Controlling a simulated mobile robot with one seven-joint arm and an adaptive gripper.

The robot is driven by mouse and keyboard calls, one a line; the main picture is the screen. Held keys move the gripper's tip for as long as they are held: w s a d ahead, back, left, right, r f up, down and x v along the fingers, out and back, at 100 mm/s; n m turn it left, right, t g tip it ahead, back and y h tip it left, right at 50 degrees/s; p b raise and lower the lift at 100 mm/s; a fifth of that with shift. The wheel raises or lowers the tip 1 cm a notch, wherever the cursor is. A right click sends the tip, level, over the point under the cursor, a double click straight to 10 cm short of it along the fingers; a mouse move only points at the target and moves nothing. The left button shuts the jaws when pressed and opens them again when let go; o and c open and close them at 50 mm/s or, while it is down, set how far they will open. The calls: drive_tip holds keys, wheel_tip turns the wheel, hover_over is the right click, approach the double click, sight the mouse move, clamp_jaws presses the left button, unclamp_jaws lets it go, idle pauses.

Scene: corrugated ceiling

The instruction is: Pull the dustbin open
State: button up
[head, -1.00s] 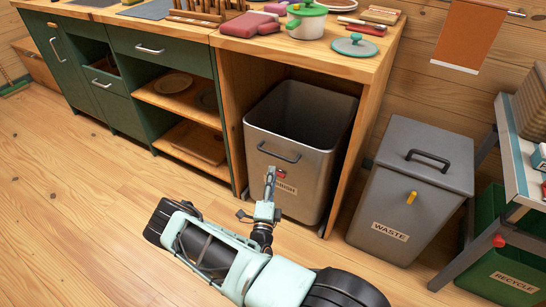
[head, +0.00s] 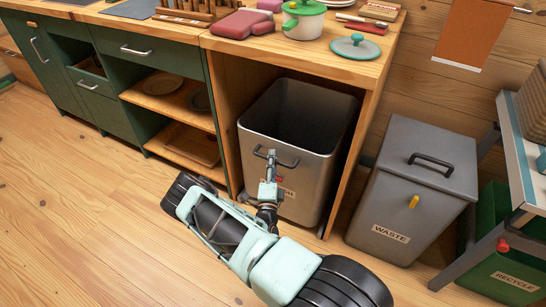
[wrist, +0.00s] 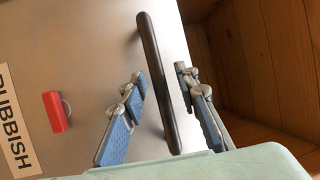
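The dustbin (head: 297,125) is a grey metal open-topped bin with a dark handle (head: 287,160) on its front. It stands inside an open bay of the wooden counter. My gripper (head: 271,155) is at the handle. In the wrist view, the dark bar handle (wrist: 160,85) runs between the two fingers of my gripper (wrist: 160,82). The fingers are apart, with gaps visible on both sides of the bar. A red tag (wrist: 56,112) and a label ending in "UBBISH" (wrist: 14,120) show on the bin's front.
A lidded grey waste bin (head: 414,190) stands right of the bay. A green recycle bin (head: 505,260) and a side table (head: 515,150) are farther right. Dishes, a pot (head: 304,20) and a lid (head: 355,46) sit on the counter. The wooden floor at left is clear.

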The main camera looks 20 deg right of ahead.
drive_tip(key=shift+c, duration=0.3)
clamp_jaws()
drive_tip(key=shift+a, duration=0.1)
